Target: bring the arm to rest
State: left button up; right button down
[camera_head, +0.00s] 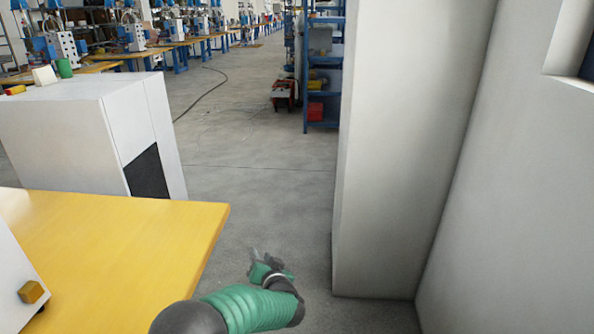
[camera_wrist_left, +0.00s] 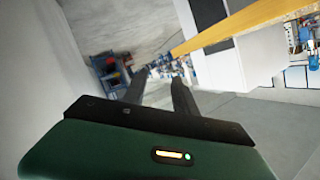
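My left arm, with its green sleeve, reaches in at the bottom of the head view. Its gripper (camera_head: 257,256) is small there, low over the grey floor, just right of the yellow table's corner. In the left wrist view, the two dark fingers of the left gripper (camera_wrist_left: 157,78) stand apart with a clear gap. Nothing is between them, so it is open and empty. My right gripper is in neither view.
The yellow table (camera_head: 140,235) fills the lower left. A white cabinet (camera_head: 60,135) stands behind it. A pale wall column (camera_head: 400,150) is close on the right. The grey floor (camera_head: 260,170) between them is open. A blue shelf (camera_head: 322,75) stands farther back.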

pick_arm(q)
jog(key=s+a+f+n+g+h, duration=0.1)
jog(key=s+a+f+g+h, duration=0.15)
jog(key=s, duration=0.95)
jog(key=s+a+f+g+h, duration=0.1)
jog(key=s+a+g, duration=0.25)
jog(key=s, duration=0.75)
jog(key=s+a+f+n+g+h, duration=0.15)
jog(key=s+g, duration=0.25)
jog(key=s, duration=0.8)
notch_tip(320, 180, up, 20)
jog(key=s+a+g+p, duration=0.1)
jog(key=s+p, duration=0.1)
jog(key=p, duration=1.9)
jog(key=shift+a+r+h, duration=0.2)
jog(key=shift+h, duration=0.1)
